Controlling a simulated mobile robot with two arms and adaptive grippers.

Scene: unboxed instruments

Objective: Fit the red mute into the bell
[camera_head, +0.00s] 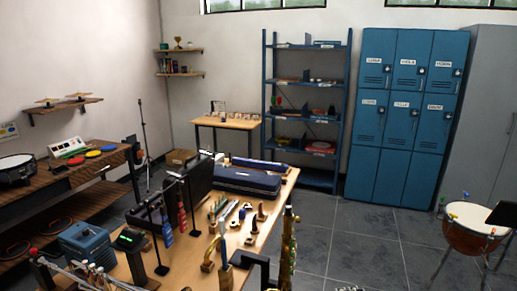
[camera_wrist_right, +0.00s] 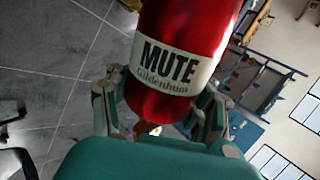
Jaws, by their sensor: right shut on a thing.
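The red mute (camera_wrist_right: 185,35), a glossy red cylinder with a white band reading "MUTE Gildenhum", fills the upper middle of the right wrist view. My right gripper (camera_wrist_right: 158,112) is shut on it, with a grey finger on each side. The mute's top is cut off by the picture edge. I cannot make out the bell for certain. A gold brass instrument (camera_head: 288,250) stands at the right edge of the workbench in the head view, only partly visible. Neither of my grippers shows in the head view.
The wooden workbench (camera_head: 196,262) is crowded with small stands and mouthpieces, a dark blue case (camera_head: 247,181), an open black case (camera_head: 190,190) and a blue box (camera_head: 86,245). Open floor (camera_head: 360,235) lies right of it, with a copper drum (camera_head: 470,232) beyond.

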